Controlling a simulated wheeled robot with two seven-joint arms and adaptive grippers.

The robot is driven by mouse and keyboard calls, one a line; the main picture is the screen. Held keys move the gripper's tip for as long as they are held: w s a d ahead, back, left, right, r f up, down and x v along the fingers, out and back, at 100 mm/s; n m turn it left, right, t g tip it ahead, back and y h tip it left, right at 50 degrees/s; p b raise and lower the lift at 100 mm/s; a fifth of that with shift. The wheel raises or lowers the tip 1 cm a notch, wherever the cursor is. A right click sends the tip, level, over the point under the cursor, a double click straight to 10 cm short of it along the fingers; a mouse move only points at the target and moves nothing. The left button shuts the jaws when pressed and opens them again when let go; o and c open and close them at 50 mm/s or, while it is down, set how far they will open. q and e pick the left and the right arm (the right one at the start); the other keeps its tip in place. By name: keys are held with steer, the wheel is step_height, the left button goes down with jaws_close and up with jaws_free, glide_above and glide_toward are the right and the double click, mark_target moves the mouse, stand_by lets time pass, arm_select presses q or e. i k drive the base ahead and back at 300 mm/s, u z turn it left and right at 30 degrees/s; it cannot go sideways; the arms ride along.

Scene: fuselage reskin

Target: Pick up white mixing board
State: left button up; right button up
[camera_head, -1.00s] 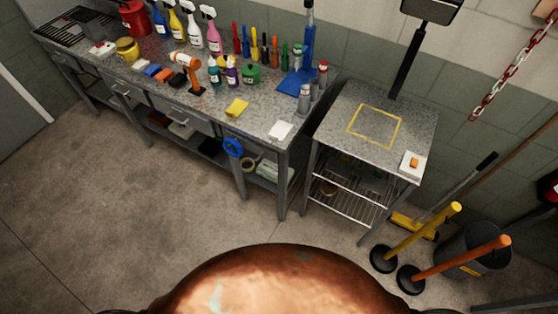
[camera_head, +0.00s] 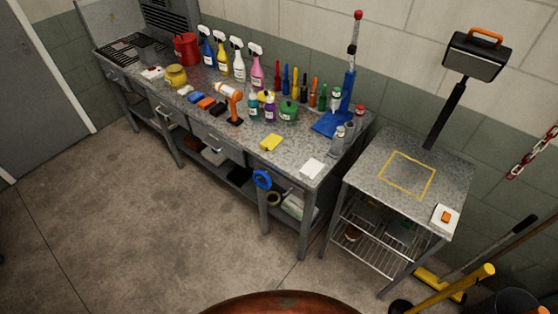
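A small white flat square (camera_head: 312,168), which looks like the white mixing board, lies flat on the front right corner of the long grey workbench (camera_head: 215,140). Neither of my grippers shows in the view.
Spray bottles (camera_head: 238,62), an orange-and-white tool (camera_head: 232,103), a green pot (camera_head: 288,110) and a blue tray (camera_head: 332,124) crowd the workbench. The floor (camera_head: 140,230) before the bench is clear.

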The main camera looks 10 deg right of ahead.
mark_target(312, 167)
steer(key=u, duration=0.25)
steer(key=i, duration=0.9)
steer(key=z, duration=0.15)
